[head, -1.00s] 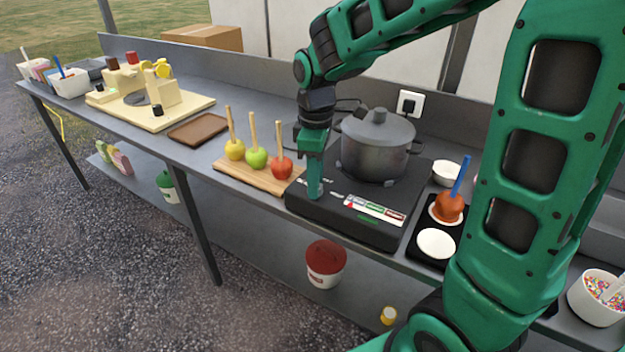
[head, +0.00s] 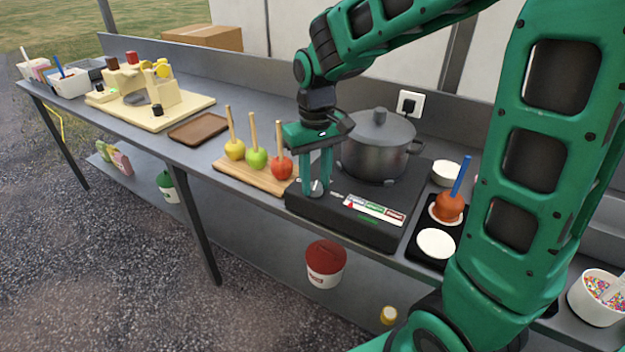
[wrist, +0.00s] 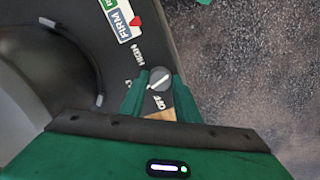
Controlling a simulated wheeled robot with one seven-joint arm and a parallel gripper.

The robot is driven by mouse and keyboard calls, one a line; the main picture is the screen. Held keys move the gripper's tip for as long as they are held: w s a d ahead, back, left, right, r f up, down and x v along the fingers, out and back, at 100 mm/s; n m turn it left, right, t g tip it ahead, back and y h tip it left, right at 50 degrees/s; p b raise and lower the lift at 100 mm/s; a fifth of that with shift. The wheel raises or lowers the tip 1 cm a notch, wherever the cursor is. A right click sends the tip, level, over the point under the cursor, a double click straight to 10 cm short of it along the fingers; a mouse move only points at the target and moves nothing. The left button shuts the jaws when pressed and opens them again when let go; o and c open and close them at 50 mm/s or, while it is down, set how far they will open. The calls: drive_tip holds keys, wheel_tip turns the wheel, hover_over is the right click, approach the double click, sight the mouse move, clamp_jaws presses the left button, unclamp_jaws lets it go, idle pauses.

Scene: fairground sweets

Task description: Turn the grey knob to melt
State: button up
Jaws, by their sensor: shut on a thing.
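The grey knob (head: 316,188) sits at the front left of the black hotplate (head: 300,205). In the wrist view the round knob (wrist: 160,79) has a pale pointer line lying slantwise. The markings HIGH and OFF are beside it; another is partly hidden by a finger. My gripper (head: 317,186) points down with its two green fingers on either side of the knob, shut on it. A strip display (head: 374,208) with blue, green and red fields is on the hotplate's front; FIRM is legible in the wrist view.
A lidded grey pot (head: 376,150) stands on the hotplate just behind my gripper. A wooden board (head: 235,172) with three apples on sticks lies close on the left. A black tray (head: 419,257) with a coated apple is on the right.

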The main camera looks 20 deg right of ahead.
sight(315, 185)
drive_tip(key=shift+m, duration=1.6)
drive_tip(key=o, duration=1)
drive_tip(key=shift+o, duration=0.2)
drive_tip(key=shift+r, duration=0.1)
wheel_tip(315, 185, up, 10)
drive_tip(key=shift+r, duration=0.25)
drive_tip(key=shift+w, duration=0.1)
